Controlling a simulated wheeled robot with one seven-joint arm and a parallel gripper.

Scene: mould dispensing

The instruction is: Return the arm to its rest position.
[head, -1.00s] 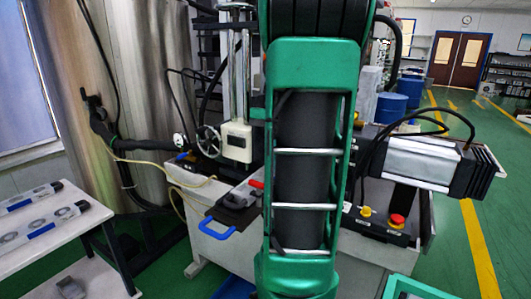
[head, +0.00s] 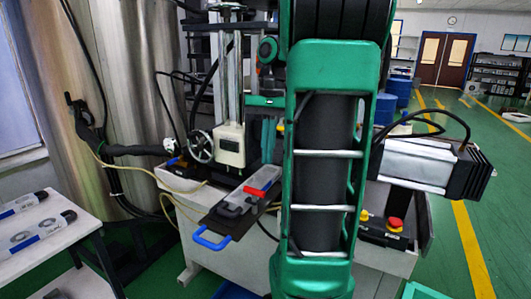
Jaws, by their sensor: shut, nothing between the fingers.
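My green arm (head: 320,255) stands upright in the centre of the head view, with dark cylindrical parts inside its frame. It hides the middle of the workstation. A smaller green and black part of my arm (head: 268,50) shows just left of its top. The gripper end is not visible in this view, so its place and grip cannot be seen here.
Behind is a press with a handwheel (head: 201,146). A silver motor block (head: 415,165) is on the right. A white table (head: 60,245) stands left.

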